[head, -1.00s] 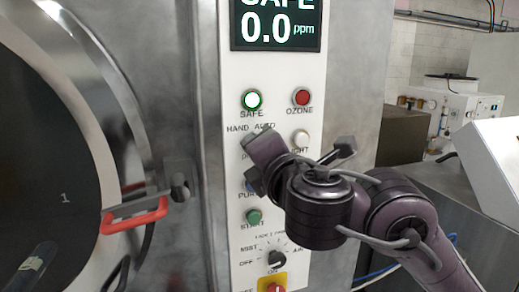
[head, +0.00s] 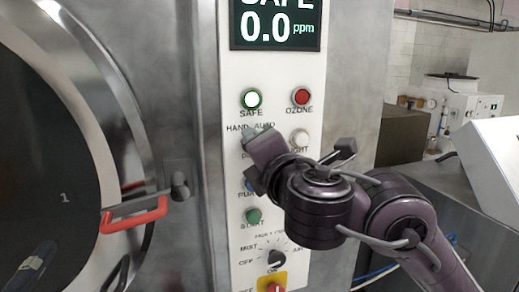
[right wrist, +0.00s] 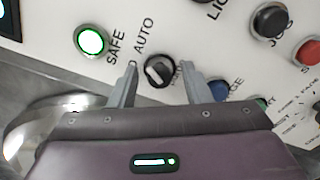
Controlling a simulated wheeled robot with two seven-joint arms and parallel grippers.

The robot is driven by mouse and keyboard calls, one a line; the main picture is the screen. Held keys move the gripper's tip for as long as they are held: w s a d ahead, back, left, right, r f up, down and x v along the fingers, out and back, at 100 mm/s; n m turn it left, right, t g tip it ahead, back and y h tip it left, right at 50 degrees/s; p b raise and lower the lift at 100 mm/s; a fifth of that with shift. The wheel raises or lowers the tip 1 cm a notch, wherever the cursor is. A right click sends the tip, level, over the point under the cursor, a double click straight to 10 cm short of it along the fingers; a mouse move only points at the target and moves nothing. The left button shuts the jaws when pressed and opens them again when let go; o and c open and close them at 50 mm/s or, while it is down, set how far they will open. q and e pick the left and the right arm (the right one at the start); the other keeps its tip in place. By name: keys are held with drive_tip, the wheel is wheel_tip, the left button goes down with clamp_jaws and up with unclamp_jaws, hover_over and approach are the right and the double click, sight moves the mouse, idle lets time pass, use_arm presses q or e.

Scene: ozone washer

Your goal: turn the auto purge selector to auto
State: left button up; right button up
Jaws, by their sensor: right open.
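The auto purge selector (right wrist: 159,71) is a black round knob with a light ring, beside the HAND AUTO lettering on the white control panel (head: 232,75). In the head view my right gripper hides it. My right gripper (right wrist: 160,68) is open in the right wrist view, one finger on each side of the knob. I see gaps between the fingers and the knob, and cannot tell which way its pointer stands. In the head view my right gripper (head: 258,158) is at the panel, just under the HAND AUTO lettering. My left gripper is not in view.
The lit green SAFE lamp (head: 251,99) and red OZONE lamp (head: 302,97) are above the gripper. The green START button (head: 253,215) and black rotary selector (head: 276,258) are below. The round door's red handle (head: 134,215) sticks out at left.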

drive_tip(key=shift+s, duration=0.1)
drive_tip(key=p+v, duration=0.4)
drive_tip(key=v, duration=0.3)
drive_tip(key=shift+s, duration=0.25)
drive_tip(key=shift+d, duration=0.1)
